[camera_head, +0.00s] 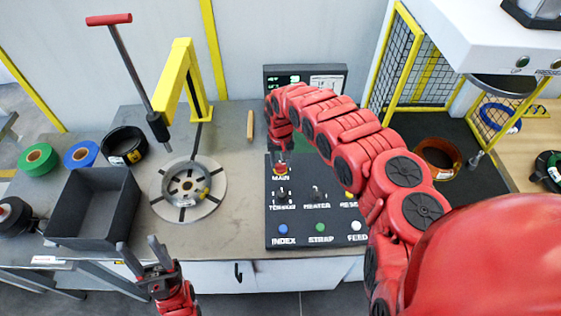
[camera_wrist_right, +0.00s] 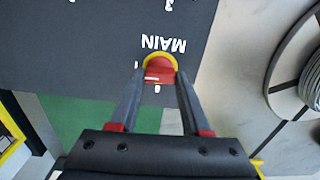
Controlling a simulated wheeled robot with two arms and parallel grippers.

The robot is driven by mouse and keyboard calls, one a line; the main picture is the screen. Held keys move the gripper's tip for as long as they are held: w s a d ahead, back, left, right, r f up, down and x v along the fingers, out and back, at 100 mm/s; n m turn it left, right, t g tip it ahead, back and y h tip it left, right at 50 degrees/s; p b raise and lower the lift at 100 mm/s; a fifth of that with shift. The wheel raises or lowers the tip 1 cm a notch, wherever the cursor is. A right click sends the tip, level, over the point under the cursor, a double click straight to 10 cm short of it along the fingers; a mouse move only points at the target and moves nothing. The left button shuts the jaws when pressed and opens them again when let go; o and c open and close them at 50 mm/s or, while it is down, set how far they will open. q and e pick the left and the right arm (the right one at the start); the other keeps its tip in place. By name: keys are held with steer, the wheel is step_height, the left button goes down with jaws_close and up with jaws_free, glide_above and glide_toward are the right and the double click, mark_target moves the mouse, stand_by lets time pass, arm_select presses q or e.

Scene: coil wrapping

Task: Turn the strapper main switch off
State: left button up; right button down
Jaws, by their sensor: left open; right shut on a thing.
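The strapper control panel (camera_head: 309,238) is a black board on the table with white labels. Its main switch, a red knob on a yellow ring (camera_head: 281,168), sits at the upper left, above the word MAIN. In the right wrist view the main switch (camera_wrist_right: 160,68) lies between the fingertips, beside the label MAIN. My right gripper (camera_wrist_right: 159,80) is shut on the red knob; the head view shows it (camera_head: 281,155) pointing down over the switch. My left gripper (camera_head: 141,256) is open and empty, in front of the table's near edge.
Several knobs and buttons sit on the panel below MAIN. A monitor (camera_head: 325,70) stands behind it. A round turntable (camera_head: 159,207) with a metal coil, a grey bin (camera_head: 94,192) and tape rolls (camera_head: 37,159) are to the left. My right arm covers the panel's right side.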

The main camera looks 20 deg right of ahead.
steer(key=n+b, duration=0.1)
steer(key=n, duration=0.2)
steer(key=shift+n, duration=0.3)
steer(key=n+b, duration=0.1)
steer(key=n, duration=0.3)
steer(key=shift+n, duration=0.3)
steer(key=n, duration=0.4)
steer(key=shift+b, duration=0.3)
steer(key=n, duration=0.5)
steer(key=shift+b, duration=0.4)
steer(key=shift+n, duration=0.3)
steer(key=shift+c, duration=1.8)
jaws_free()
steer(key=shift+r, duration=0.1)
